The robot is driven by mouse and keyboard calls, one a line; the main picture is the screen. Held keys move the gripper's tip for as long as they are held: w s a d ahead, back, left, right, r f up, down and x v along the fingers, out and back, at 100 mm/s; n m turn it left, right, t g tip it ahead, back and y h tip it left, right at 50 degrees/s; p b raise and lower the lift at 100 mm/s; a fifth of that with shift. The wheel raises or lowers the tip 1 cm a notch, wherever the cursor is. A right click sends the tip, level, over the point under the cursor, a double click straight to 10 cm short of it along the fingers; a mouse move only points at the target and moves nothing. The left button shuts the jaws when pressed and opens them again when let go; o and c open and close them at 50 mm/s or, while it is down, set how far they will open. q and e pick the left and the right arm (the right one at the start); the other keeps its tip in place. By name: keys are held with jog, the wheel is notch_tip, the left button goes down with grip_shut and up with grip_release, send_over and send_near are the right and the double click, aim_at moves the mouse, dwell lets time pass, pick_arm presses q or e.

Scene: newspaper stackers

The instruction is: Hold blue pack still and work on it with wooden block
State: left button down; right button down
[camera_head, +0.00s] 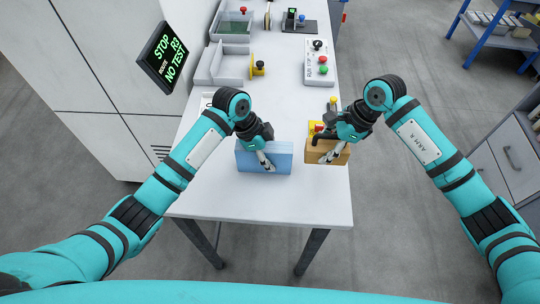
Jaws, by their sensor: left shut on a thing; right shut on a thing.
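The blue pack (281,157) stands near the front of the white table, its broad side facing me. My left gripper (266,163) is shut on the blue pack from above. A wooden block (318,151) is to its right, near the table's right edge. My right gripper (330,156) is shut on the wooden block. A gap of white table shows between the pack and the block. The gripper fingers cover parts of both, and I cannot tell whether the block touches the table.
A yellow and red item (317,127) sits just behind the block. A control box (318,62) with red and green buttons is further back right. Grey trays (222,66) lie at the left back. A sign screen (168,56) hangs at left. The table's middle is clear.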

jog(key=shift+r, duration=0.7)
pick_arm(q)
jog(key=c, duration=0.7)
grip_release()
jog(key=v, duration=1.2)
